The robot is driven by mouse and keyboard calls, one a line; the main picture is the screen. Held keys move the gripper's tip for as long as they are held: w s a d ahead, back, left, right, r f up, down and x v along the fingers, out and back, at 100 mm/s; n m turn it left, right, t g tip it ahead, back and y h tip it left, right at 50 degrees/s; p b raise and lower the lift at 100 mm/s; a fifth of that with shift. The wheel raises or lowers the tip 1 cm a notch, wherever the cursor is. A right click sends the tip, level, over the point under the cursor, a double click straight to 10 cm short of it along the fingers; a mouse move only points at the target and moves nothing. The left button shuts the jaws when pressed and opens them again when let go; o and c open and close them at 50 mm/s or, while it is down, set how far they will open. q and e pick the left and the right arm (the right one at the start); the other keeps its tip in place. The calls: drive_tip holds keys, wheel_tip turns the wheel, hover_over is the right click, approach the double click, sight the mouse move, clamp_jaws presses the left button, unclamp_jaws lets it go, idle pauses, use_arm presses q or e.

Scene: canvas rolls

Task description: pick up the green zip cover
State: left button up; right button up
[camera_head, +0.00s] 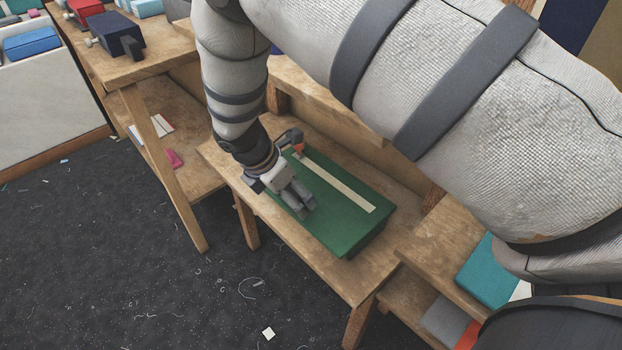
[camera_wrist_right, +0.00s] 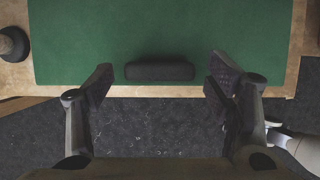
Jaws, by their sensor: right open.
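The green zip cover (camera_head: 352,222) is a flat, box-like green piece lying on a wooden bench, with a pale strip (camera_head: 345,190) along its top. In the wrist view the green cover (camera_wrist_right: 160,35) fills the upper part, and a black handle-like bar (camera_wrist_right: 160,71) shows at its near edge. My right gripper (camera_head: 304,211) is at the cover's front edge in the head view. In the wrist view my right gripper (camera_wrist_right: 158,78) is open, with one finger on each side of the black bar and a gap to both. Whether the fingers touch the cover is unclear. My left gripper is not in view.
The bench (camera_head: 345,280) has a bare strip in front of the cover. A dark knob-like thing (camera_wrist_right: 12,43) stands beside the cover. Another wooden bench (camera_head: 130,68) with a dark blue case (camera_head: 117,33) stands at left. A teal item (camera_head: 490,272) lies at right. Scraps litter the dark floor.

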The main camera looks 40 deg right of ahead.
drive_tip(key=shift+x, duration=0.95)
drive_tip(key=shift+a+r, duration=0.1)
drive_tip(key=shift+r, duration=0.2)
drive_tip(key=shift+c, duration=0.3)
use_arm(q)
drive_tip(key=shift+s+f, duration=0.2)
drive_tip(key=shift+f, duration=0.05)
use_arm(e)
drive_tip(key=c, duration=1.4)
drive_tip(key=shift+a+r, duration=0.2)
drive_tip(key=shift+r, duration=0.3)
wheel_tip(320, 180, up, 6)
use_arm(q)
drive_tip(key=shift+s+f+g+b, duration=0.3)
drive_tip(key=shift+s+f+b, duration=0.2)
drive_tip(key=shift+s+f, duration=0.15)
use_arm(e)
drive_tip(key=shift+s+a, duration=0.25)
drive_tip(key=shift+a, duration=3)
drive_tip(key=shift+s+a, duration=0.25)
drive_tip(key=shift+a, duration=3.05)
drive_tip(key=shift+s+a, duration=0.3)
drive_tip(key=shift+a, duration=2.95)
